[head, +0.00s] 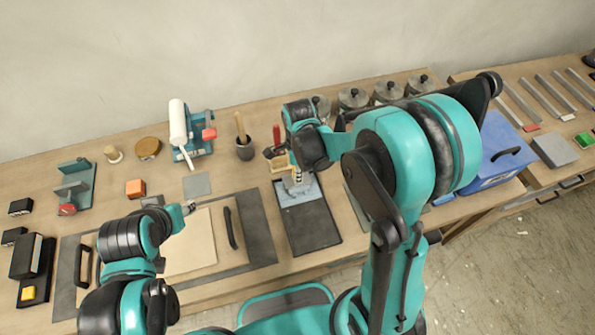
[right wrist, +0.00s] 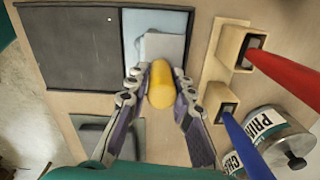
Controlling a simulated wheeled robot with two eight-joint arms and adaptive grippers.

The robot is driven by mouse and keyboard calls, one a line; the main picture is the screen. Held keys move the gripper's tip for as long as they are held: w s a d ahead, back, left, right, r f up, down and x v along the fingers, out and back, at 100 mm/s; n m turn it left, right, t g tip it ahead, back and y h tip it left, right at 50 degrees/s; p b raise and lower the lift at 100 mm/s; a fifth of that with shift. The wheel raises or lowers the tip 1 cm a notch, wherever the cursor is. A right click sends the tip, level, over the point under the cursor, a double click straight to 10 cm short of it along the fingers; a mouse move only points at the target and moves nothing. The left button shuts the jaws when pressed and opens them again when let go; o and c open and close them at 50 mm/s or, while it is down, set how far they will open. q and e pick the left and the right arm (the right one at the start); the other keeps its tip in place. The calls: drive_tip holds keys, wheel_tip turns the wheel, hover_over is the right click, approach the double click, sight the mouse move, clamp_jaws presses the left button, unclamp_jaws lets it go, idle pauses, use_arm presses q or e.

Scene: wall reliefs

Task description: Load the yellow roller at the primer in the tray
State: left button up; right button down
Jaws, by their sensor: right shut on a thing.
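The yellow roller (right wrist: 161,85) is between the fingers of my right gripper (right wrist: 160,92), which is shut on it. The tray (head: 312,228) has a dark grey flat part (right wrist: 80,45) and a pale blue part (right wrist: 137,28). A pale grey-white patch, apparently the primer (right wrist: 166,46), lies in the blue part. The roller's end is over or at the near edge of this patch; I cannot tell whether it touches. In the head view my right gripper (head: 296,182) is at the tray's far end and hides the roller. My left gripper (head: 188,208) is over the panel's far edge, its jaw state unclear.
Wooden holders with a red handle (right wrist: 285,68) and a blue handle (right wrist: 245,145) stand close beside my right gripper. Labelled cans (right wrist: 268,130) are near them. A panel with black handles (head: 190,245) lies left of the tray. A blue box (head: 495,155) is at right.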

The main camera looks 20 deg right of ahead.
drive_tip(key=shift+r+p, duration=2.45)
drive_tip(key=shift+r, duration=1.1)
drive_tip(key=shift+f, duration=0.1)
